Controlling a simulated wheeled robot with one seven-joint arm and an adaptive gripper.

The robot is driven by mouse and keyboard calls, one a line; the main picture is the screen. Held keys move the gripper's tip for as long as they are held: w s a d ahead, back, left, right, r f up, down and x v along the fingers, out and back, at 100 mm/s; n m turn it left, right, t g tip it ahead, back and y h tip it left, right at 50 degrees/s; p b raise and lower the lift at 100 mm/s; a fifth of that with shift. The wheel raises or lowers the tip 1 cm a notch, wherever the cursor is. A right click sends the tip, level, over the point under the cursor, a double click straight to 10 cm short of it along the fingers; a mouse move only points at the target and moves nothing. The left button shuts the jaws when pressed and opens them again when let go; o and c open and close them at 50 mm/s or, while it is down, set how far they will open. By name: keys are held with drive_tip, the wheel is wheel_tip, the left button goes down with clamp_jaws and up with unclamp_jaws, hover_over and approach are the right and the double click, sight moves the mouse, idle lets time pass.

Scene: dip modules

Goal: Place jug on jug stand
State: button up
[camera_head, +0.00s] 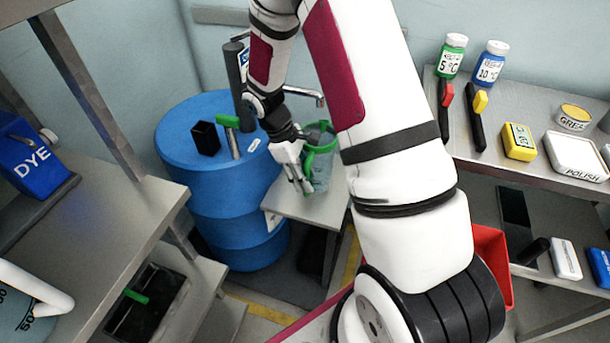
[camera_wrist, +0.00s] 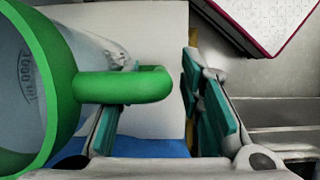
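A clear jug (camera_head: 322,172) with a green rim and handle is upright over a small pale grey stand (camera_head: 283,204) beside the blue barrel. It appears to rest on the stand, though its base is partly hidden by my arm. In the wrist view the jug (camera_wrist: 25,85) fills the left side, and its green handle (camera_wrist: 125,86) sticks out to the right. My gripper (camera_head: 302,186) is beside the jug on its handle side. In the wrist view its teal-padded fingers (camera_wrist: 158,122) are apart. The left finger is partly hidden behind the handle, and the right finger is clear of it.
A blue barrel (camera_head: 225,195) with a black cup (camera_head: 206,138) on top stands left of the jug. A tap (camera_head: 300,92) is behind it. A right shelf holds bottles, a yellow box (camera_head: 518,142) and a polish tin (camera_head: 577,156). A red bin (camera_head: 494,255) is below.

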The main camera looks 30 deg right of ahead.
drive_tip(key=a+r+m+t+p, duration=0.1)
drive_tip(key=a+r, duration=0.1)
drive_tip(key=r, duration=0.8)
drive_tip(key=a+r+m, duration=0.1)
drive_tip(key=a+r, duration=0.2)
drive_tip(key=r, duration=0.7)
drive_tip(key=s+a+r+m+t+y, duration=0.1)
drive_tip(key=s+a+r+m, duration=0.1)
drive_tip(key=s, duration=0.6)
drive_tip(key=s+a+r+m+t+y, duration=0.1)
drive_tip(key=s+r, duration=0.3)
drive_tip(key=s, duration=0.4)
drive_tip(key=s+a+r+m+t+y, duration=0.1)
drive_tip(key=s+a+r+m+t, duration=0.1)
drive_tip(key=s, duration=0.6)
drive_tip(key=shift+s+a+r+m+t, duration=0.3)
drive_tip(key=shift+s+a+r+t, duration=0.1)
drive_tip(key=shift+a+r, duration=0.4)
drive_tip(key=shift+w+d+r, duration=0.1)
drive_tip(key=shift+r, duration=0.05)
